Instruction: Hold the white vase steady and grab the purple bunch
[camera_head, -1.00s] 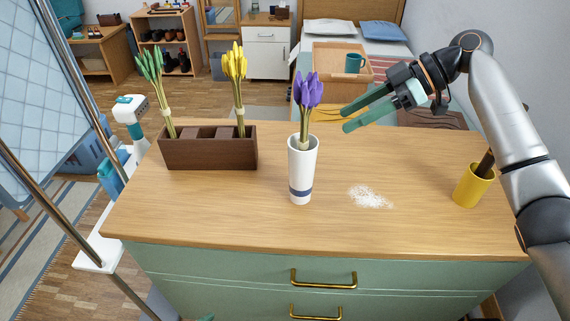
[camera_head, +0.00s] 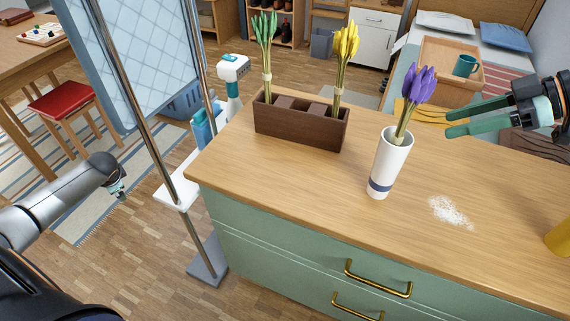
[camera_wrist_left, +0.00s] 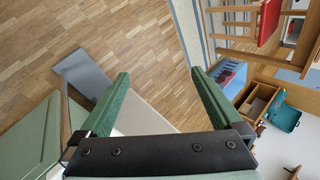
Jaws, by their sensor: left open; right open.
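The white vase (camera_head: 390,163) with a blue band near its base stands upright on the wooden dresser top. The purple bunch (camera_head: 416,88) stands in it, its stems leaning a little right. My right gripper (camera_head: 449,124) is open and empty, to the right of the bunch and apart from it. My left arm comes in low at the left of the head view, far from the vase, and its gripper (camera_head: 117,190) hangs beyond the dresser's left side, small there. In the left wrist view the left gripper (camera_wrist_left: 157,97) is open, with nothing between its fingers.
A brown box (camera_head: 300,125) holding green (camera_head: 266,45) and yellow bunches (camera_head: 344,50) stands left of the vase. White powder (camera_head: 451,212) lies right of it. A yellow cup (camera_head: 560,238) is at the right edge. A metal stand (camera_head: 165,150) rises between my left arm and the dresser (camera_head: 290,235).

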